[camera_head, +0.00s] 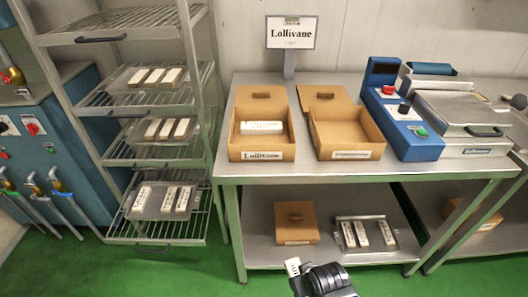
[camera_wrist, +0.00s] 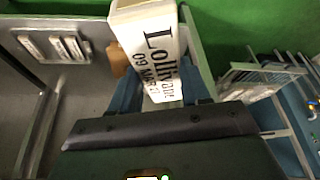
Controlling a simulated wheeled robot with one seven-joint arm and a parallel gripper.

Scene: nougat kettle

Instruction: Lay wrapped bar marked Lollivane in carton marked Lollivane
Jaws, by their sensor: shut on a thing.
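My gripper (camera_head: 307,270) is low in front of the steel table, shut on a white wrapped bar. In the wrist view the bar (camera_wrist: 148,40) sticks out from between the fingers, its dark lettering beginning "Lolli". In the head view the held bar (camera_head: 292,267) shows at the gripper's left side, apart from the table. The open carton marked Lollivane (camera_head: 234,140) stands on the table top at the left, with one white bar (camera_head: 261,127) lying inside. A sign reading Lollivane (camera_head: 291,32) stands behind it.
A second open carton (camera_head: 374,140) stands right of it and looks empty. A blue machine (camera_head: 405,128) is further right. The lower shelf holds a closed carton (camera_head: 296,222) and a tray of bars (camera_head: 388,222). A wire rack (camera_head: 150,150) with trays stands left.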

